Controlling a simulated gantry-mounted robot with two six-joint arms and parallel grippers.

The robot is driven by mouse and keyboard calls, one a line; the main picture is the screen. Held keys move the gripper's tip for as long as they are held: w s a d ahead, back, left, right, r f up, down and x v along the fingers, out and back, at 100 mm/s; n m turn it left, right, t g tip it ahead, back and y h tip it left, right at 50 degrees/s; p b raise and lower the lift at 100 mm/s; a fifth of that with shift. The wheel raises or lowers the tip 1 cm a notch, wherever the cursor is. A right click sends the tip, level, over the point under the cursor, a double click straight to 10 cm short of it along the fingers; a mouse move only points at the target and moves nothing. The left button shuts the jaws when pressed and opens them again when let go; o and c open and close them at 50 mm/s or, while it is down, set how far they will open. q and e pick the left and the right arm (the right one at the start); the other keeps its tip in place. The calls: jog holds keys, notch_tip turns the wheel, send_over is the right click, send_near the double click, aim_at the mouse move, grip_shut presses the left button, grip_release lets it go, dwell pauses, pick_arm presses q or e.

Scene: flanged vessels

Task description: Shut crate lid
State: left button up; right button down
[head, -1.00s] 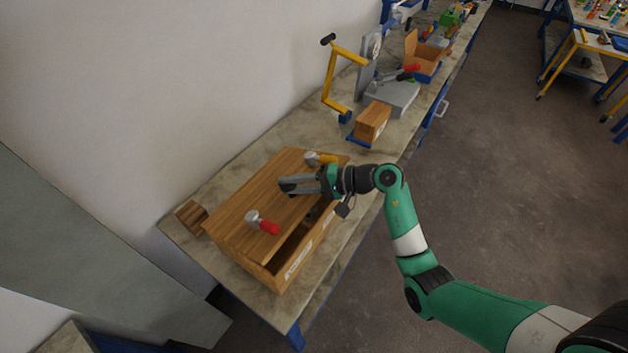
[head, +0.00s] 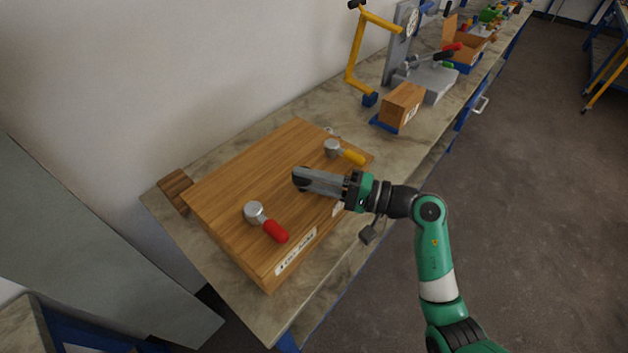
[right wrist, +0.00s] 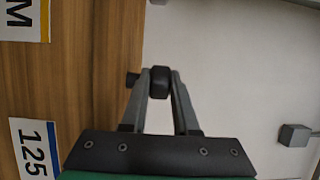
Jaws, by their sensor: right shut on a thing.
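The wooden crate (head: 318,232) stands on the near end of the bench. Its flat wooden lid (head: 235,180) lies level over it, and no gap shows along the front edge in the head view. My right gripper (head: 301,179) reaches over the lid from the right, near its middle. In the right wrist view its fingers are shut on a small black knob (right wrist: 160,82), with a wooden panel just left of it. What the knob is fixed to is hard to tell. My left gripper is not in view.
A hammer-like piece with a red handle (head: 273,230) and one with a yellow handle (head: 352,157) lie on the lid. A wood block (head: 174,187) is behind the crate. A small wooden box (head: 401,105) and yellow stand (head: 355,55) are further along the bench.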

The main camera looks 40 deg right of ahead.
jog(key=shift+f, duration=0.35)
jog(key=c, duration=1)
grip_release()
jog(key=shift+o, duration=0.2)
jog(key=shift+r, duration=0.15)
jog(key=p+v, duration=0.1)
jog(key=v, duration=1)
jog(key=shift+s+d, duration=0.2)
jog(key=shift+s, duration=0.05)
